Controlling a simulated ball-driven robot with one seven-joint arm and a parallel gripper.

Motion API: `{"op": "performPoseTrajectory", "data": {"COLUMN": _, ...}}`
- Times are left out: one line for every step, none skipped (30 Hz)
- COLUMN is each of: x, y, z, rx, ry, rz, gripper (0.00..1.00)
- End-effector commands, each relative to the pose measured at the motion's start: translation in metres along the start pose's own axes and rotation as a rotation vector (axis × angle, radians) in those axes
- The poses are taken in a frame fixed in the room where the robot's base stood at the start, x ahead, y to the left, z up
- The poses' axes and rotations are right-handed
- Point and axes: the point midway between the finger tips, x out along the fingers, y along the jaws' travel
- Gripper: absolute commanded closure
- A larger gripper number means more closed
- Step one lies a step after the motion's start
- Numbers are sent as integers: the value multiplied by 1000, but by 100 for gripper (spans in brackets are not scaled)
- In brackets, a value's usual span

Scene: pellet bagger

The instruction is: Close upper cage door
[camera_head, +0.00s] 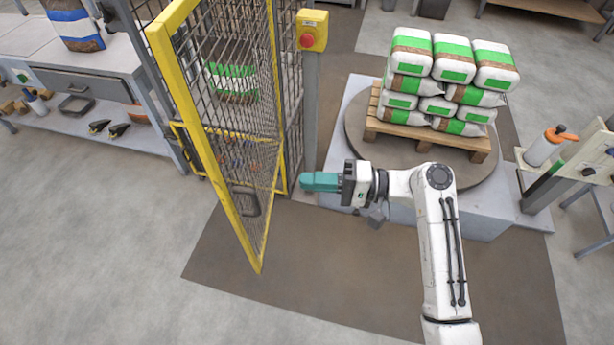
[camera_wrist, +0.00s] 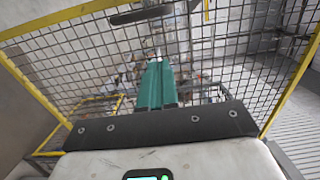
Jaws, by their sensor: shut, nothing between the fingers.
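The cage door (camera_head: 252,215) is a yellow frame filled with dark wire mesh. In the head view it stands open, swung out toward me from the cage. A dark handle (camera_head: 245,201) sits on its lower part. My gripper (camera_head: 305,181), with teal fingers, is shut and empty. It points left, a little to the right of the door. In the wrist view the teal fingers (camera_wrist: 157,85) point toward the mesh (camera_wrist: 85,60), which fills much of the picture between yellow bars. I cannot tell whether the fingers touch the mesh.
A post with a yellow box and red button (camera_head: 306,41) stands beside the cage. A turntable (camera_head: 362,137) carries a wooden pallet (camera_head: 470,143) stacked with green and white bags (camera_head: 452,52). A workbench (camera_head: 105,75) is at left. Open floor lies in front.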

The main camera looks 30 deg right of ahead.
Motion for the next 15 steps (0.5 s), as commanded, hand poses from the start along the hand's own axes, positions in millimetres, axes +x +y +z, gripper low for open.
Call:
{"op": "performPoseTrajectory", "data": {"x": 11, "y": -2, "z": 1, "rx": 0, "ry": -6, "rz": 0, "gripper": 100}}
{"op": "performPoseTrajectory", "data": {"x": 17, "y": -2, "z": 1, "rx": 0, "ry": -5, "rz": -1, "gripper": 100}}
{"op": "performPoseTrajectory", "data": {"x": 25, "y": -2, "z": 1, "rx": 0, "ry": -6, "rz": 0, "gripper": 100}}
{"op": "performPoseTrajectory", "data": {"x": 31, "y": -2, "z": 1, "rx": 0, "ry": -6, "rz": 0, "gripper": 100}}
{"op": "performPoseTrajectory", "data": {"x": 37, "y": -1, "z": 1, "rx": 0, "ry": -6, "rz": 1, "gripper": 100}}
{"op": "performPoseTrajectory", "data": {"x": 45, "y": -2, "z": 1, "rx": 0, "ry": -5, "rz": 0, "gripper": 100}}
{"op": "performPoseTrajectory", "data": {"x": 52, "y": -2, "z": 2, "rx": -1, "ry": -7, "rz": 0, "gripper": 100}}
{"op": "performPoseTrajectory", "data": {"x": 57, "y": -2, "z": 1, "rx": -2, "ry": -5, "rz": 0, "gripper": 100}}
{"op": "performPoseTrajectory", "data": {"x": 65, "y": -2, "z": 1, "rx": -1, "ry": -5, "rz": 1, "gripper": 100}}
{"op": "performPoseTrajectory", "data": {"x": 70, "y": -1, "z": 1, "rx": -1, "ry": -5, "rz": 1, "gripper": 100}}
{"op": "performPoseTrajectory", "data": {"x": 76, "y": -1, "z": 2, "rx": -1, "ry": -6, "rz": 1, "gripper": 100}}
{"op": "performPoseTrajectory", "data": {"x": 82, "y": -2, "z": 1, "rx": -1, "ry": -4, "rz": 1, "gripper": 100}}
{"op": "performPoseTrajectory", "data": {"x": 87, "y": -2, "z": 1, "rx": -2, "ry": -4, "rz": 1, "gripper": 100}}
{"op": "performPoseTrajectory", "data": {"x": 91, "y": -1, "z": 1, "rx": -2, "ry": -4, "rz": 2, "gripper": 100}}
{"op": "performPoseTrajectory", "data": {"x": 96, "y": -1, "z": 1, "rx": -2, "ry": -4, "rz": 2, "gripper": 100}}
